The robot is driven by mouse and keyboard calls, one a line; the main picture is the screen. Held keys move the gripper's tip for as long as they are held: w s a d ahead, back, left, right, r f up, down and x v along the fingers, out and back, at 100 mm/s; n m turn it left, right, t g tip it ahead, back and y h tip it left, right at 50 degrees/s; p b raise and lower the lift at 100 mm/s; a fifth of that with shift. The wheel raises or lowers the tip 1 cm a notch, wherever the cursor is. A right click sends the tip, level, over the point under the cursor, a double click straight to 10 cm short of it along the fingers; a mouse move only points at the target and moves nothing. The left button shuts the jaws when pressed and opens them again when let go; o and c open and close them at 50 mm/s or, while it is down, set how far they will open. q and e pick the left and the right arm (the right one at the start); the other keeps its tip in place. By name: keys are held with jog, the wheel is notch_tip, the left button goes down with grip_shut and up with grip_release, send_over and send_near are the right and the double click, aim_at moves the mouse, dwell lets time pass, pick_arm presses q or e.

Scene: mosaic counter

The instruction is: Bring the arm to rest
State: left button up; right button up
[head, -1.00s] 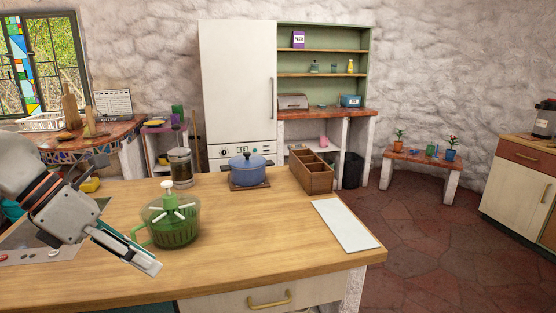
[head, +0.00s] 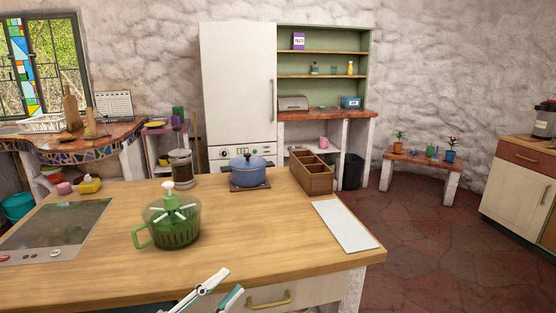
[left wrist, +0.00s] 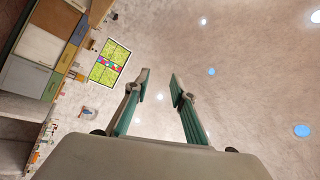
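My left gripper (head: 231,280) shows at the bottom of the head view, in front of the wooden counter's (head: 110,275) front edge. Only its light and teal fingers are in sight; the rest of the arm is out of the picture. In the left wrist view the two fingers (left wrist: 160,76) stand apart with a clear gap and nothing between them. That view faces the pale wall and ceiling, with a window (left wrist: 109,63) turned on its side. My right gripper is not in view.
On the counter stand a green salad spinner (head: 173,224), a French press (head: 181,168), a blue pot (head: 247,171), a wooden box (head: 312,175), a white board (head: 345,226) and a cooktop (head: 55,230). The counter's front middle is bare. A drawer handle (head: 270,300) is close to the gripper.

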pick_arm(q)
jog(key=s+a+f+n+y, duration=0.2)
jog(key=a+f+n+y, duration=0.3)
jog(key=f, duration=0.6)
jog(key=s+a+f+n+y, duration=0.25)
jog(key=f+n+y, duration=0.4)
jog(key=f, duration=0.45)
jog(key=s+a+f+n+g+y, duration=0.1)
jog(key=s+f+n+g, duration=0.3)
jog(key=s+f, duration=0.9)
jog(key=shift+a+f+n+g+y, duration=0.35)
jog(key=shift+a+f+n, duration=0.1)
jog(key=shift+f+n, duration=0.35)
